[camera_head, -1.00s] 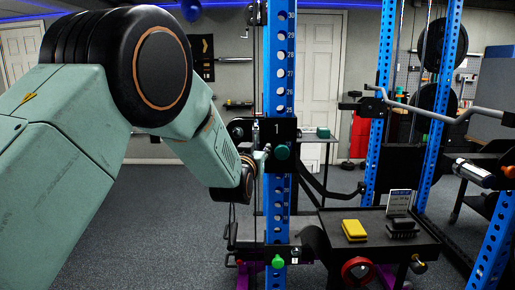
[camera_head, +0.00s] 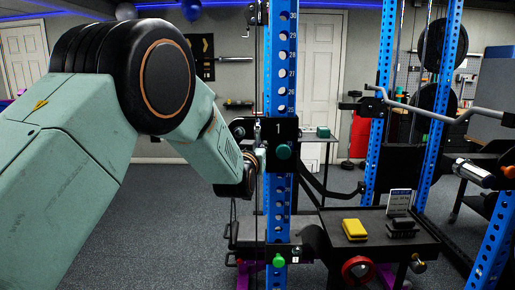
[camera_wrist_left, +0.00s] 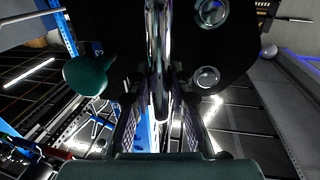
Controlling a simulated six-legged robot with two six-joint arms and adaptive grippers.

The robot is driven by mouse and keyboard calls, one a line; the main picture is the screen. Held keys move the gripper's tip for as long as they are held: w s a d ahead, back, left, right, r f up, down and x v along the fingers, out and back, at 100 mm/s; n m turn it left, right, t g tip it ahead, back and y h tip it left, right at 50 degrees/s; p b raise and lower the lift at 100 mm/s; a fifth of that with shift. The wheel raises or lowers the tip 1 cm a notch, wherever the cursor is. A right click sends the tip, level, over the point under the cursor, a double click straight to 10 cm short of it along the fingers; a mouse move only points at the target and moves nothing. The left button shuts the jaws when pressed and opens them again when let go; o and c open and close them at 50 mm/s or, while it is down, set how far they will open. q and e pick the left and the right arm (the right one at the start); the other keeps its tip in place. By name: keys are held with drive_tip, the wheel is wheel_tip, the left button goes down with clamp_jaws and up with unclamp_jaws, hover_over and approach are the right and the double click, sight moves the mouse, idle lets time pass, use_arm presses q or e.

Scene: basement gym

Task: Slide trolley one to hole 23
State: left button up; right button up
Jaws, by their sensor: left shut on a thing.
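Trolley one (camera_head: 291,132) is a black carriage marked 1 with a teal knob (camera_head: 284,152), on the blue numbered upright (camera_head: 281,85) just below the number 25. Holes behind its plate are hidden. My left gripper (camera_head: 260,157) is at the trolley's left side, shut on an upright metal handle. In the left wrist view the shiny handle (camera_wrist_left: 159,50) runs between both fingers, with the dark trolley plate (camera_wrist_left: 215,75) behind it and the teal knob (camera_wrist_left: 86,77) on the left. My right gripper is not in view.
A lower carriage with a green knob (camera_head: 278,261) sits on the same upright. A black tray (camera_head: 375,236) to the right holds a yellow block (camera_head: 354,229) and dark items. A cranked bar (camera_head: 440,110) and another blue upright (camera_head: 440,70) stand farther right. Floor behind is open.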

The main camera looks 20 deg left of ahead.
use_arm(q)
clamp_jaws()
drive_tip(key=shift+w+r, duration=0.1)
drive_tip(key=shift+r, duration=0.1)
drive_tip(key=o, duration=0.9)
unclamp_jaws()
drive_tip(key=shift+c, duration=0.2)
drive_tip(key=s+d, duration=0.1)
drive_tip(key=s, duration=1.1)
drive_tip(key=shift+f, duration=0.1)
